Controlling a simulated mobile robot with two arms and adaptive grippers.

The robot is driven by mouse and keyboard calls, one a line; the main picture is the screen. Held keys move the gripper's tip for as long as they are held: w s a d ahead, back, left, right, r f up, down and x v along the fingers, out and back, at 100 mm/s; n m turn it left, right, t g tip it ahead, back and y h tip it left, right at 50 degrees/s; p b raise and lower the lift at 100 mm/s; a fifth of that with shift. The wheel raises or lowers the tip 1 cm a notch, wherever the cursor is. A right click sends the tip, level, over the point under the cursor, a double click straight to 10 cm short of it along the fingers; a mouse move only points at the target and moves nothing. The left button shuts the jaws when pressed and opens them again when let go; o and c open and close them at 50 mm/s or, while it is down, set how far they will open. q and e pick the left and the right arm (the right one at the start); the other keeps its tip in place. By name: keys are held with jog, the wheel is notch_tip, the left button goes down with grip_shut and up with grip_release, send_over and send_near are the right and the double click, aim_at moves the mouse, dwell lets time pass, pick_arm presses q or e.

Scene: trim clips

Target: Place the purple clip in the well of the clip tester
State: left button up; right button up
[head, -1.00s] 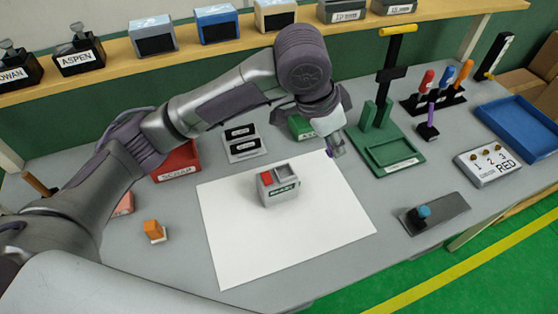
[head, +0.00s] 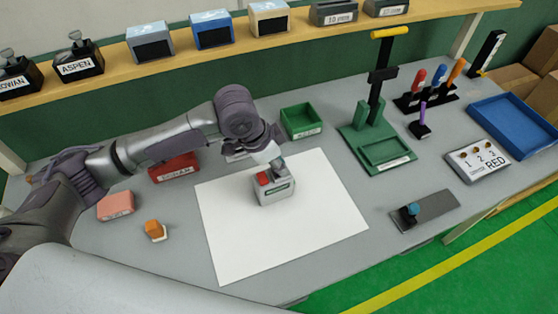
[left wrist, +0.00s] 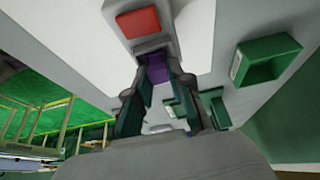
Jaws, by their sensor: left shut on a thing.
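The clip tester (head: 277,192) is a small grey box with a red block on top at the left and a well at the right. It stands on the white sheet. My left gripper (head: 279,163) is directly over the well side of the tester and hides the well in the head view. In the left wrist view my left gripper (left wrist: 157,78) is shut on the purple clip (left wrist: 157,67), whose end is close to the tester's well. The red block (left wrist: 138,22) shows just beyond. I cannot tell whether the clip is inside the well or just above it. My right gripper is out of view.
A green bin (head: 301,121) stands behind the white sheet (head: 325,225), and a red scrap bin (head: 174,168) at left. A green press (head: 378,140) is to the right. An orange-topped block (head: 154,230) sits at front left. The sheet around the tester is clear.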

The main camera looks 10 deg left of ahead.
pick_arm(q)
jog(key=shift+f, duration=0.15)
jog(key=shift+s+f, duration=0.4)
jog(key=shift+f, duration=0.2)
jog(key=o, duration=0.7)
jog(key=shift+o, duration=0.2)
jog(key=shift+w+f, duration=0.2)
jog(key=shift+w, duration=0.1)
jog(key=shift+s+r, duration=0.1)
jog(key=shift+s, duration=0.05)
